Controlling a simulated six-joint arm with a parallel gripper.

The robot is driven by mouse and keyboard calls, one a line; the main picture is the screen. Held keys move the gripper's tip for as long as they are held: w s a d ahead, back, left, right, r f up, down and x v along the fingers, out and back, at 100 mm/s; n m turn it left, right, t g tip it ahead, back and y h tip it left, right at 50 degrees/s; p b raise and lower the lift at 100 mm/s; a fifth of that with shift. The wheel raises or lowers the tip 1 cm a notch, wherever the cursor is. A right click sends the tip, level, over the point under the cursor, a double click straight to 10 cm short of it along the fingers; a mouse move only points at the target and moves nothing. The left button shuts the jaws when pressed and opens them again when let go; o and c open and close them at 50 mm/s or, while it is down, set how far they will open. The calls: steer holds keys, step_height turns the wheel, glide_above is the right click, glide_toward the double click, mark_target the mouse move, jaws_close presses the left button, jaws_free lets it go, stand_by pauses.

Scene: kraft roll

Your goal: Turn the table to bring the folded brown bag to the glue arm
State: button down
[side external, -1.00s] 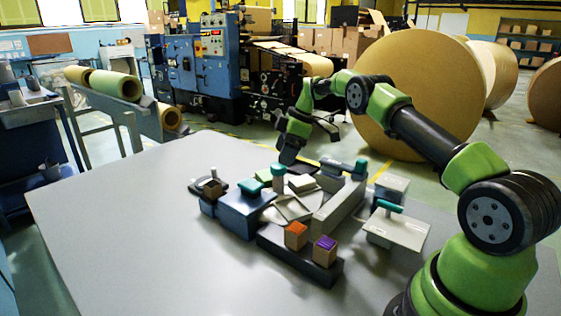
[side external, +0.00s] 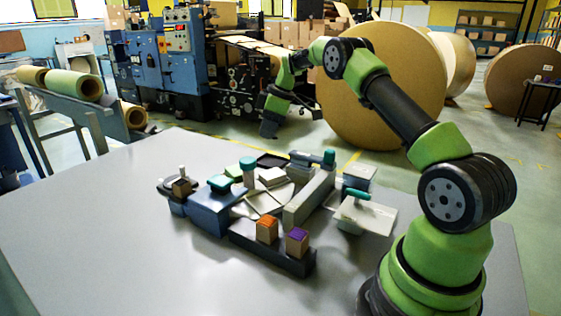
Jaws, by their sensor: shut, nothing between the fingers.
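My gripper (side external: 269,128) is raised behind the fixture cluster, clear of it, pointing down. It looks shut and empty, though its fingers are small and dark here. The table to turn seems to be the pale, sectioned plate (side external: 266,201) in the middle of the cluster, partly hidden by blocks and a grey wall. A small brown piece (side external: 181,187) sits on a dark round pad at the left; I cannot tell whether it is the folded bag. A teal-topped post (side external: 247,163) stands at the plate's back. I cannot tell which part is the glue arm.
A blue box with a teal knob (side external: 220,184) stands at the left. A dark block (side external: 272,248) in front carries orange-topped and purple-topped brown blocks. A grey wall (side external: 309,199) and a pale stand with a teal handle (side external: 364,213) are at the right. The grey tabletop (side external: 110,235) is clear at left.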

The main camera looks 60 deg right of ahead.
mark_target(285, 178)
steer(key=s+f+m+h, duration=0.45)
steer(key=s+m, duration=0.35)
steer(key=m, duration=0.3)
steer(key=shift+t+y, duration=0.25)
steer(key=shift+t, duration=0.05)
steer(key=x, duration=1)
steer(key=shift+s+d+f, duration=0.15)
steer(key=shift+d, duration=0.2)
steer(key=shift+w+d+n+y, duration=0.3)
steer(key=shift+w+d+n, duration=0.2)
steer(key=shift+n, duration=0.35)
steer(key=shift+w+d+n+y, duration=0.3)
steer(key=shift+w+d+n, duration=0.15)
steer(key=shift+n, duration=0.4)
steer(key=shift+s, duration=0.1)
